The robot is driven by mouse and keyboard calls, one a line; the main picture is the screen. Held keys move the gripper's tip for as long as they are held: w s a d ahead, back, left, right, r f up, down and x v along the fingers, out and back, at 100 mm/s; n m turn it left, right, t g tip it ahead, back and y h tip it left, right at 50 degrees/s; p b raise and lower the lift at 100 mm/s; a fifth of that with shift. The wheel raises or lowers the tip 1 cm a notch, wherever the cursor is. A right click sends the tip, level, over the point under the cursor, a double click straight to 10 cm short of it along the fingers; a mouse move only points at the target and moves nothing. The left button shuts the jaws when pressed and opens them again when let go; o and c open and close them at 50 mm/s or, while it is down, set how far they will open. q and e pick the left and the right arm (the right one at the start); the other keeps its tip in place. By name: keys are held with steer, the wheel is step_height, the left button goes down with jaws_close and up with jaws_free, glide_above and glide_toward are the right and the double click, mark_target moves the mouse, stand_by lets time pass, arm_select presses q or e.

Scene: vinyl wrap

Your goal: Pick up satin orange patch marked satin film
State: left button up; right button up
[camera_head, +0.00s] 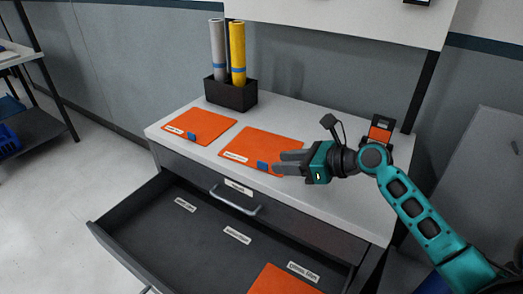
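Two flat orange patches lie on the white worktop: a left patch (200,125) and a middle patch (262,145). Each has a white label and a blue tab at its front edge. The label print is too small to read, so I cannot tell which one is the satin film. My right gripper (276,162) is at the right front of the middle patch, its two fingers apart and pointing left towards that patch's blue tab (262,165). Nothing shows held between them. My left gripper is out of view.
An open grey drawer (170,225) below the worktop has several labelled spots and another orange patch (283,280) at its front right. A black holder (231,96) with grey and yellow rolls stands at the back. A small orange-and-black device (380,132) sits behind my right arm.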

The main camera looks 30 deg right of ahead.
mark_target(264, 163)
steer(key=x, duration=0.5)
steer(key=shift+w+a+f+b, duration=0.1)
steer(key=shift+w+f+b, duration=0.1)
steer(key=shift+w+b, duration=0.2)
steer(key=shift+s, duration=0.1)
jaws_close()
